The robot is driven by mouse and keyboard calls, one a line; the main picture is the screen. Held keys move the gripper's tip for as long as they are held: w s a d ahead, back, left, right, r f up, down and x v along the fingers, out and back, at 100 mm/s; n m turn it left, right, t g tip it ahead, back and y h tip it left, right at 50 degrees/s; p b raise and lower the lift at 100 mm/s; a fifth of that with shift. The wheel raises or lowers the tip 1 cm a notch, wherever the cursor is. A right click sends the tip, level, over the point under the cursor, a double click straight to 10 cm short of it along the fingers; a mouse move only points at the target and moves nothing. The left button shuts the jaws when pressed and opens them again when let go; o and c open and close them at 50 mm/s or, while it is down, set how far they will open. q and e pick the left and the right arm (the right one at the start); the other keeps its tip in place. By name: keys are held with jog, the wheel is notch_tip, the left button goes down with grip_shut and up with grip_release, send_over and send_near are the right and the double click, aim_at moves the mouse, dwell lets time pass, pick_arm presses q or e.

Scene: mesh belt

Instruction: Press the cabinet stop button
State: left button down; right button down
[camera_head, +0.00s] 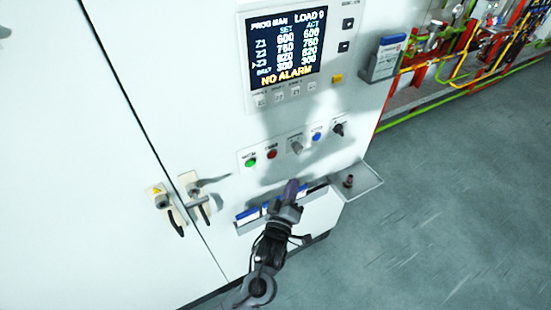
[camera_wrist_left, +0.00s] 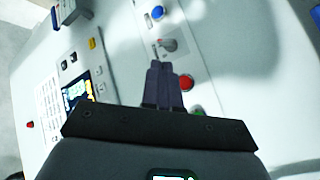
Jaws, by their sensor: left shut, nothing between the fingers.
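The red button (camera_head: 272,154) sits in the row of controls on the white cabinet front, between the green button (camera_head: 250,162) and a grey selector knob (camera_head: 296,147). In the left wrist view the red button (camera_wrist_left: 187,82) shows just right of my fingers, with the green one (camera_wrist_left: 197,112) below it. My left gripper (camera_head: 291,184) is shut and empty. In the head view it appears below and slightly right of the red button, apart from it in the picture; its distance from the panel is hard to judge. My right gripper is not in view.
A blue button (camera_head: 316,137) and a black knob (camera_head: 338,129) continue the row. A display (camera_head: 286,50) reads "NO ALARM". A pocket with blue items (camera_head: 247,215) and a small side shelf (camera_head: 360,184) lie below. Door handles (camera_head: 196,200) are at left. Grey floor is clear at right.

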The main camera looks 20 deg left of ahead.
aim_at(272, 154)
pick_arm(q)
jog(key=shift+w+a, duration=0.1)
dwell(0.4)
jog(key=w+a+b, duration=0.2)
jog(key=w+a, duration=0.3)
jog(key=a, duration=0.1)
jog(key=shift+w+a, duration=0.15)
jog(key=shift+a, duration=0.2)
dwell(1.1)
dwell(0.9)
jog(key=shift+w+a, duration=0.1)
jog(key=shift+w+a, duration=0.15)
jog(key=shift+a, duration=0.05)
dwell(0.6)
